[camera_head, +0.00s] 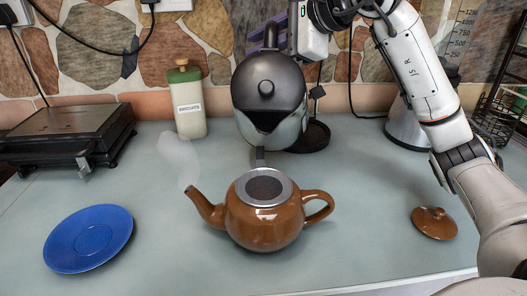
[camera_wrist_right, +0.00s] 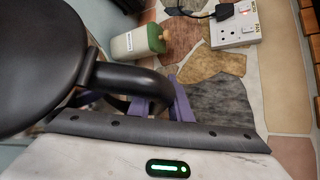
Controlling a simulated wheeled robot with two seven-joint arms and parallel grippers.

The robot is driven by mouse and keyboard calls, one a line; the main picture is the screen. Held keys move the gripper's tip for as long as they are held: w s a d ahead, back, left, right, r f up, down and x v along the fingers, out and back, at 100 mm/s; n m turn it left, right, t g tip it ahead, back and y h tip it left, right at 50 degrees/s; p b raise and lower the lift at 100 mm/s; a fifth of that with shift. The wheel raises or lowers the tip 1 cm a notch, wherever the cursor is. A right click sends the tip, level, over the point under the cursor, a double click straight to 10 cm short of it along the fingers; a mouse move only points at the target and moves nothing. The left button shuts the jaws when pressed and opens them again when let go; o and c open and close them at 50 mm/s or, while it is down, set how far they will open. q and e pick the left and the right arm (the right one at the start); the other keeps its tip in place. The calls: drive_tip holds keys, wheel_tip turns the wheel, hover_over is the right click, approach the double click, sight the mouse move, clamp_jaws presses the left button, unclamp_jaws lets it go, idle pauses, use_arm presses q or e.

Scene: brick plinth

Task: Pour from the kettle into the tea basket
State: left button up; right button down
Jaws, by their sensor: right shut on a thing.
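The grey metal kettle (camera_head: 266,85) hangs in the air behind the brown teapot (camera_head: 262,228), tipped forward so its lid and dark spout face me. My right gripper (camera_head: 276,32) is shut on the kettle's black handle, which also shows in the right wrist view (camera_wrist_right: 135,80) by the purple fingers. The tea basket (camera_head: 265,188), with a pale rim and dark mesh, sits in the teapot's mouth. A short grey tab stands at its back edge, under the kettle. I see no clear stream of liquid. My left gripper is not in view.
The teapot lid (camera_head: 434,222) lies at right, and a blue plate (camera_head: 88,238) lies at left. A green-topped bottle (camera_head: 188,98) stands left of the kettle. A black round base (camera_head: 315,136) and a grill (camera_head: 66,135) are at the back. Pale steam hangs above the teapot spout.

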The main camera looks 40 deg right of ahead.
drive_tip(key=shift+w+d+f+m+g+y+p, duration=0.2)
drive_tip(key=shift+w+d+f+m+g+p, duration=0.15)
drive_tip(key=shift+f, duration=0.2)
drive_tip(key=shift+w+d+f+m+g+y+p, duration=0.2)
drive_tip(key=shift+w+d+f+m+g+p, duration=0.1)
drive_tip(key=shift+w+d+f+g, duration=0.15)
drive_tip(key=w+d+f+m+g+y+p, duration=0.3)
drive_tip(key=w+f+g+p, duration=0.1)
drive_tip(key=f+p, duration=0.6)
drive_tip(key=shift+w+d+f+g+y, duration=0.15)
drive_tip(key=shift+d+g+y, duration=0.05)
drive_tip(key=shift+g+y, duration=0.1)
